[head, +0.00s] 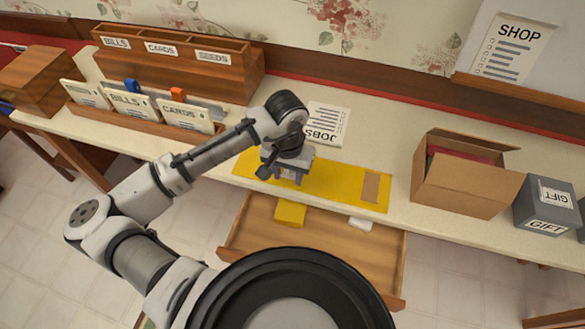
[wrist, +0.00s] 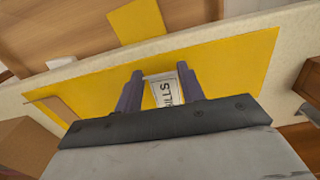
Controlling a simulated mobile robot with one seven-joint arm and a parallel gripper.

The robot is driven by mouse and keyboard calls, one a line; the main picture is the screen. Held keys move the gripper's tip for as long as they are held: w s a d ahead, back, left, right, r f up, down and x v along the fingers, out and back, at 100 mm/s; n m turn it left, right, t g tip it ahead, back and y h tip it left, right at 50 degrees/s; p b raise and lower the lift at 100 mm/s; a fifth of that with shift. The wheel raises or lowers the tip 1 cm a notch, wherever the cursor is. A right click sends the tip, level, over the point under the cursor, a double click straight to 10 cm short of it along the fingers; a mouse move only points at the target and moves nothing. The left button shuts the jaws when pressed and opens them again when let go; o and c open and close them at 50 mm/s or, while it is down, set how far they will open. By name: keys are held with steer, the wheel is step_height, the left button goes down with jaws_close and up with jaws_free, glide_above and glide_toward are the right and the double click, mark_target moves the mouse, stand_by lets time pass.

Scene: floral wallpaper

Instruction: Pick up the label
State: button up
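A small white label printed "BILLS" (wrist: 166,90) shows in the wrist view between the two purple-grey fingers of my gripper (wrist: 160,90). A strip of yellow shows between the label and the left finger; the right finger is very close to its other side. The label appears to be over the yellow mat (wrist: 230,62); I cannot tell whether it touches it. In the head view my gripper (head: 289,176) points down over the yellow mat (head: 330,186), and the label is mostly hidden between the fingers. The fingers are apart.
An open drawer (head: 330,245) with a yellow block (head: 290,213) juts out below the counter front. A brown piece (head: 371,187) lies on the mat. A JOBS sheet (head: 327,122) lies behind; an open cardboard box (head: 465,185) stands right, card holders (head: 150,125) left.

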steer(key=c, duration=0.4)
steer(key=shift+r, duration=0.1)
steer(key=shift+c, duration=0.2)
